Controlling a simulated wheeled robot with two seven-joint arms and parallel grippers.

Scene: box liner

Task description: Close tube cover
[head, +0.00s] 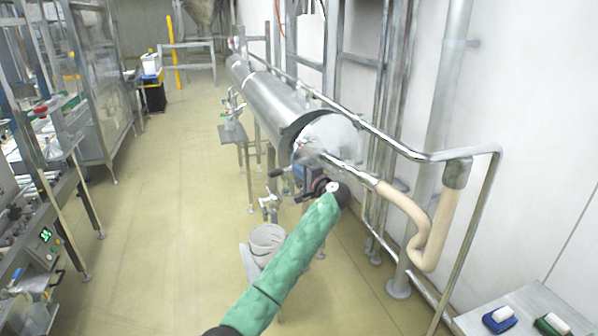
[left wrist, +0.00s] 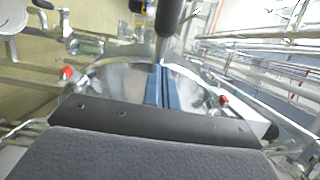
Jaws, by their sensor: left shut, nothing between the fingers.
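A long steel tube (head: 275,105) runs along the wall, its near end toward me. At that end a pale, shiny round tube cover (head: 330,132) shows beside a dark rim; I cannot tell how wide any gap between them is. My left gripper (head: 303,197), on the green-sleeved arm, is shut and empty just below the cover. In the left wrist view the shiny round cover (left wrist: 117,80) fills the middle, with red-tipped parts at both sides and a dark handle-like bar (left wrist: 169,17) above. My right gripper is out of view.
A metal rail and beige hose (head: 425,240) stand to the right of the tube end. A grey bucket (head: 266,238) sits on a low stand below. A workbench (head: 525,310) is at lower right.

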